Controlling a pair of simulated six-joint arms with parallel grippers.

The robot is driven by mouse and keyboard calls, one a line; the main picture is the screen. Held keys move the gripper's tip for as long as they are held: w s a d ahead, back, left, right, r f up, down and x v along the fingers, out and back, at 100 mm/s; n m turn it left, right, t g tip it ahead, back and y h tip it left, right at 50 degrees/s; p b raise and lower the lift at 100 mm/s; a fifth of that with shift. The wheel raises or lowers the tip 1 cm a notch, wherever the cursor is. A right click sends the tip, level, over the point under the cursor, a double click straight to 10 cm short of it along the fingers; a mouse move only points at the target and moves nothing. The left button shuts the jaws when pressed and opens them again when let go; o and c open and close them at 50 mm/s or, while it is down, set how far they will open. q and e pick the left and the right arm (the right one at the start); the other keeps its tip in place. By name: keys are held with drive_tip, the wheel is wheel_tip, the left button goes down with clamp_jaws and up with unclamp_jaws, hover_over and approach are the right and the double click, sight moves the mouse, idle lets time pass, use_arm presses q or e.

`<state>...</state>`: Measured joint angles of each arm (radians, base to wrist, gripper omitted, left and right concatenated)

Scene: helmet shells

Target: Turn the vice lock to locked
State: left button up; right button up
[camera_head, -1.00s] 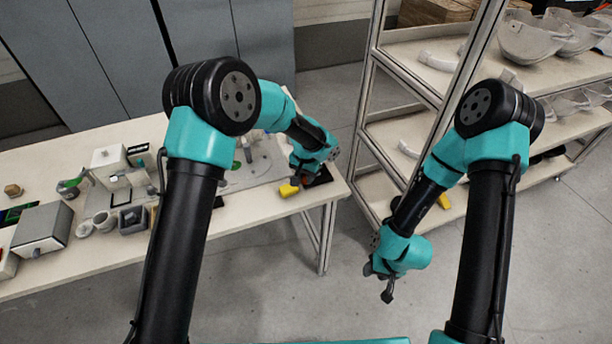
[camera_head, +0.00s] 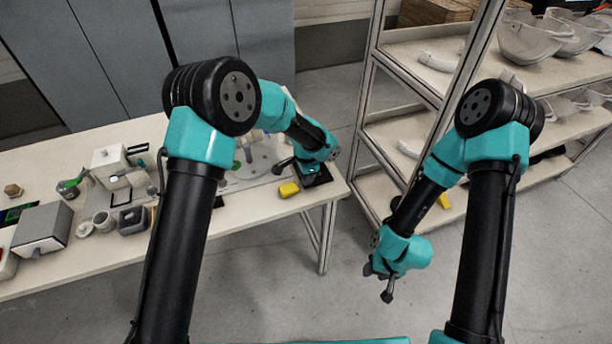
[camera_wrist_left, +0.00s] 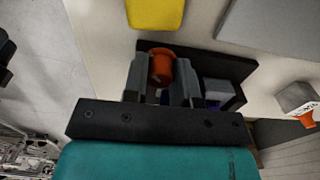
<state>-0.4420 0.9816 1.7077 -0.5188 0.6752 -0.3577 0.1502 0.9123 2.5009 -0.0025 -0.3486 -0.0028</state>
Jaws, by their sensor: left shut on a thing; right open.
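In the left wrist view, an orange-red round knob (camera_wrist_left: 160,66), which looks like the vice lock, stands between the two fingers of my left gripper (camera_wrist_left: 161,88). The gripper is shut on it. Behind it is a dark vice base (camera_wrist_left: 205,62); the base also shows in the head view (camera_head: 318,179) near the table's right end. The rest of the vice is hidden by the gripper, and I cannot read the lock's angle. My right gripper (camera_head: 379,282) hangs open and empty over the floor, away from the table.
A yellow block (camera_head: 289,189) lies beside the vice base, near the front edge of the table (camera_head: 255,203). Cups, boxes and a grey case (camera_head: 42,228) crowd the table's left part. A shelf rack (camera_head: 430,75) with helmet shells (camera_head: 527,40) stands at right.

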idle(0.4)
use_arm(q)
drive_tip(key=o, duration=0.6)
drive_tip(key=shift+o, duration=0.2)
drive_tip(key=shift+r, duration=0.1)
wheel_tip(320, 180, up, 17)
drive_tip(key=shift+r, duration=0.2)
drive_tip(key=shift+f, duration=0.1)
